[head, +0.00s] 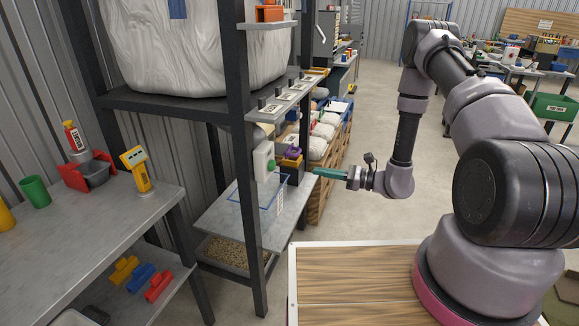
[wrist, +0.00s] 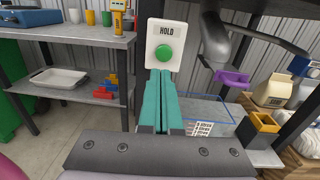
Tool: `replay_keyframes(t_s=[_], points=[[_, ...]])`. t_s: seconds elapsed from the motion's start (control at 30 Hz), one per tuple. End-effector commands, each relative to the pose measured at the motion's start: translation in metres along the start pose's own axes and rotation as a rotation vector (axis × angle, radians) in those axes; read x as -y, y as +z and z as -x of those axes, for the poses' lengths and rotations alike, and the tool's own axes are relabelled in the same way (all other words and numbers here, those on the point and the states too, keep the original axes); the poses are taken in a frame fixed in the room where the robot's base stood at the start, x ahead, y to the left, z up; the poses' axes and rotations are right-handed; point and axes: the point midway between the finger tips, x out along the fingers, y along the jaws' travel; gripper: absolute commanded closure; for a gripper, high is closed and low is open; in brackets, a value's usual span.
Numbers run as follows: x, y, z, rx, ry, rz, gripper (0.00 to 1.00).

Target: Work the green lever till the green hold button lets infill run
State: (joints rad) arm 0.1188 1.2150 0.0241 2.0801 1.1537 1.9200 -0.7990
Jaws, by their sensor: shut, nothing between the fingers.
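The green hold button (wrist: 164,53) sits on a white box (wrist: 179,31) marked HOLD, straight ahead in the wrist view. In the head view the white box (head: 262,160) is fixed to the dark rack post, its button facing right. My gripper (wrist: 161,74) has teal fingers, shut together and empty, with tips just below the button in the wrist picture. In the head view my gripper (head: 316,172) points left at the box, with a gap. A grey spout (wrist: 213,45) with a purple handle (wrist: 231,77) is to the right. I cannot make out a green lever.
Below the button, a grey shelf (head: 216,218) carries a blue outlined square and a printed card (wrist: 201,129). A dark box with yellow (wrist: 260,128) stands to the right. A bench (head: 95,215) with cups and a yellow device (head: 137,170) is at left. Open floor lies behind my arm.

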Motion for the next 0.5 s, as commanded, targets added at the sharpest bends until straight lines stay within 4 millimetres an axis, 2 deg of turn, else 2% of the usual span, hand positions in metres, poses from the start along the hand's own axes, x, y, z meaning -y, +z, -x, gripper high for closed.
replay_keyframes(t_s=[0.03, 0.17, 0.5], points=[[-0.0003, -0.0071, 0.001, 0.001, -0.015, -0.013, 1.0], [0.0005, -0.0148, 0.0022, 0.002, -0.036, -0.024, 1.0], [0.0006, -0.015, 0.0017, 0.002, -0.037, -0.024, 1.0]])
